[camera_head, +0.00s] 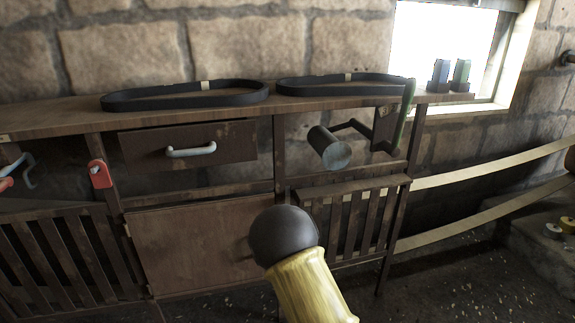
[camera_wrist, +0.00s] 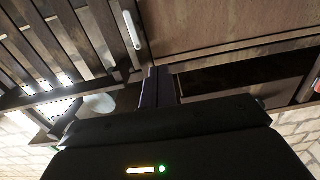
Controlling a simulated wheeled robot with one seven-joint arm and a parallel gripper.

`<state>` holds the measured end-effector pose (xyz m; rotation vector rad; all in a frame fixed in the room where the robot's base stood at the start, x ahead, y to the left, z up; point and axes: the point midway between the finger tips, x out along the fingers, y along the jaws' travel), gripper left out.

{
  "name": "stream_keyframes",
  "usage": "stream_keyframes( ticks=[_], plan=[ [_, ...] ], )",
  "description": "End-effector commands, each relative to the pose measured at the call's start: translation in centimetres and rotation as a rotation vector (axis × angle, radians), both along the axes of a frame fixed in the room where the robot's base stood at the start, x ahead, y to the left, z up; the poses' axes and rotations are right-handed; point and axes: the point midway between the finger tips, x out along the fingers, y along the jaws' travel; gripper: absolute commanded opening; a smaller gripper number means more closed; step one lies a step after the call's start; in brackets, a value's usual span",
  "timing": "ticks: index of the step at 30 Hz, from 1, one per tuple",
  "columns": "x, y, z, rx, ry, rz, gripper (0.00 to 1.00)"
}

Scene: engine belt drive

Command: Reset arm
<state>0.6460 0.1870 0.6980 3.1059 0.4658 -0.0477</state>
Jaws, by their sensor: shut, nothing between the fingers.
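My gripper (camera_wrist: 159,86) shows in the wrist view as dark fingers together, shut and empty, pointing at the wooden workbench front. In the head view, a yellow sleeve and a dark round joint of my arm stand in front of the bench; the fingers cannot be made out there. The wooden workbench (camera_head: 45,122) runs along the stone wall. In the wrist view, its door (camera_wrist: 230,25) and slatted part (camera_wrist: 65,45) appear turned over. No gap to the bench can be judged exactly.
Two black belts (camera_head: 185,98) (camera_head: 345,82) lie on the bench top. A drawer with a pale handle (camera_head: 190,150) is below. A grey cylinder on a crank (camera_head: 330,148) juts out at right. Pale straps (camera_head: 490,165) cross the right side.

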Motion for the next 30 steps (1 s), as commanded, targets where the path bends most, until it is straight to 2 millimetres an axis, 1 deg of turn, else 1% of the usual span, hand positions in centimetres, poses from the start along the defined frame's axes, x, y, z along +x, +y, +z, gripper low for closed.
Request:
stream_keyframes(
  ticks=[4, 7, 11, 14, 17, 20, 21, 23, 24, 27, 30],
  plan=[
    [-0.2, -2.3, 0.5, -0.011, 0.096, -0.060, 0.00],
    [-0.9, -4.9, 0.7, -0.023, 0.209, -0.117, 0.00],
    [-2.9, -8.2, 0.8, -0.041, 0.374, -0.183, 0.00],
    [-5.1, -10.5, 0.9, -0.054, 0.499, -0.219, 0.00],
    [-7.8, -12.4, 1.0, -0.069, 0.622, -0.243, 0.00],
    [-11.0, -14.0, 1.3, -0.087, 0.744, -0.258, 0.00],
    [-12.4, -14.6, 1.4, -0.093, 0.793, -0.262, 0.00],
    [-14.6, -15.4, 1.5, -0.105, 0.865, -0.265, 0.00],
    [-16.1, -15.9, 1.7, -0.114, 0.912, -0.267, 0.00],
    [-19.6, -16.8, 2.0, -0.134, 1.017, -0.266, 0.00],
    [-22.7, -17.6, 2.3, -0.153, 1.105, -0.264, 0.00]
  ],
)
